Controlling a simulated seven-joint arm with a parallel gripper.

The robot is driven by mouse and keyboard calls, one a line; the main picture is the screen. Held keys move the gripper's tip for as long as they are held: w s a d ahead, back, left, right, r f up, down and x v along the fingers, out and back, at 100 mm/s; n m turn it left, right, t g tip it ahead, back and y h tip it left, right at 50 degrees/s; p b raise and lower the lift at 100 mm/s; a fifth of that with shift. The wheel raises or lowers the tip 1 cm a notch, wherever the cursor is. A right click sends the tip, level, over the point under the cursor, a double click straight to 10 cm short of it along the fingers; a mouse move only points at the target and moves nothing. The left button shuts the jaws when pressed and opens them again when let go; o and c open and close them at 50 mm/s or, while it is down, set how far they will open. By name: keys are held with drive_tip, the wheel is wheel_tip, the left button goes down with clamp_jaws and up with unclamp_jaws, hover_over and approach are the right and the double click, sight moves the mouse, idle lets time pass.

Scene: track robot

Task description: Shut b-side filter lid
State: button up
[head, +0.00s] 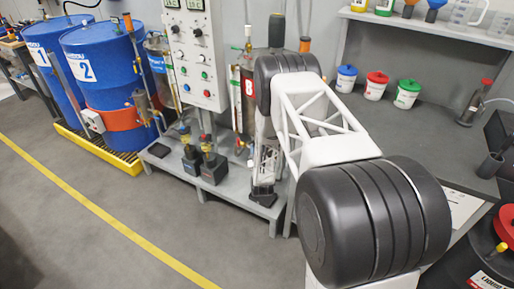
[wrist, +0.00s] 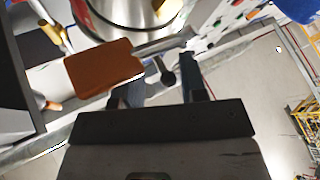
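The b-side filter (head: 248,88) is an upright cylinder with a red "B" label, partly hidden behind my arm in the head view. An orange-brown handle (head: 305,44) shows just right of my arm's far end. In the wrist view the same kind of flat handle (wrist: 105,68) lies left of and beyond my fingers, near a shiny round metal housing (wrist: 125,14). The lid's angle is not clear.
A control panel (head: 196,50) stands left of the filter. Blue drums (head: 100,75) stand further left on a yellow tray. A grey workbench (head: 425,130) with several small lidded tubs is at the right. The floor (head: 90,220) at front left is clear.

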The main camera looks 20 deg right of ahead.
drive_tip(key=v, duration=0.6)
drive_tip(key=shift+s+a, duration=0.3)
drive_tip(key=shift+s, duration=0.05)
drive_tip(key=shift+f, duration=0.1)
drive_tip(key=w+a+r+g+y, duration=0.1)
drive_tip(key=w+r+g, duration=0.1)
drive_tip(key=r, duration=0.6)
drive_tip(key=w+r+g+y, duration=0.1)
drive_tip(key=w+r+g, duration=0.1)
drive_tip(key=r, duration=0.6)
drive_tip(key=s+a+r+m+g, duration=0.1)
drive_tip(key=s+r+g, duration=0.1)
drive_tip(key=s+r, duration=0.35)
drive_tip(key=s+a+r+g, duration=0.2)
drive_tip(key=r+g, duration=0.1)
drive_tip(key=r, duration=0.6)
drive_tip(key=s+a+r+m+g+y, duration=0.1)
drive_tip(key=s+r+g, duration=0.1)
drive_tip(key=s+r, duration=0.45)
drive_tip(key=s+a+r+g+y, duration=0.1)
drive_tip(key=s+r+g, duration=0.15)
drive_tip(key=s, duration=0.75)
drive_tip(key=s+r+g, duration=0.2)
drive_tip(key=s+g, duration=0.1)
drive_tip(key=s, duration=1.1)
drive_tip(key=s+a+r+m+g, duration=0.1)
drive_tip(key=s+r+g, duration=0.2)
drive_tip(key=s, duration=1.1)
drive_tip(key=shift+s, duration=0.25)
